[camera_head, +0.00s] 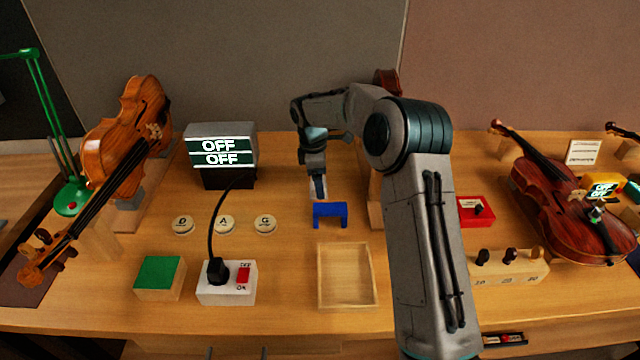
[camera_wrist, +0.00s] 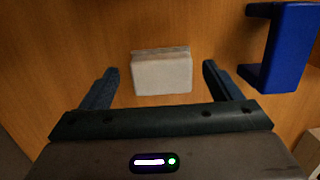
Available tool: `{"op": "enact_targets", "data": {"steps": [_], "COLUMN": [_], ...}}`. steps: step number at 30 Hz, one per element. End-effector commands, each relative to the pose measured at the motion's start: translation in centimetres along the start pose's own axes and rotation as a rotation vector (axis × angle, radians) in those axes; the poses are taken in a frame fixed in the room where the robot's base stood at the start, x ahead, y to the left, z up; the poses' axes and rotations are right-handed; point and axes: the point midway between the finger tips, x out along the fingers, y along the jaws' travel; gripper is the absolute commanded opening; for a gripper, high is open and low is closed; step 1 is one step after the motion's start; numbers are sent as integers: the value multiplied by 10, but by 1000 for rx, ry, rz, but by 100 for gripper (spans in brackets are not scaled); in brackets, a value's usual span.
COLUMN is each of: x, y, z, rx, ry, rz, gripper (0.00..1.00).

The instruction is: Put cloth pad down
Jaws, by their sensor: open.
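The cloth pad, a small pale grey-white block (camera_wrist: 162,75), lies on the wooden bench top in the wrist view. My gripper (camera_wrist: 160,69) is open, with one finger on each side of the pad and a visible gap on both sides. In the head view my gripper (camera_head: 319,188) points down at the bench, just behind a blue bracket (camera_head: 330,209). The pad is mostly hidden by the gripper there.
The blue bracket also stands close to the right finger in the wrist view (camera_wrist: 284,50). An empty wooden tray (camera_head: 347,303) lies in front of it. A white switch box (camera_head: 213,295), a green-topped block (camera_head: 160,275) and round buttons (camera_head: 224,224) are to the left. Violins stand at both sides.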

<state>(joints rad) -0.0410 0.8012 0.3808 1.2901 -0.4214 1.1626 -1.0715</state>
Motion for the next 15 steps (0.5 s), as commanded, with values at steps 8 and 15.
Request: {"op": "enact_targets", "data": {"steps": [8, 15], "x": [-71, -110], "y": [-6, -7], "z": [1, 0], "rx": [0, -1], "ry": [1, 1], "rz": [5, 3], "gripper": [84, 84]}}
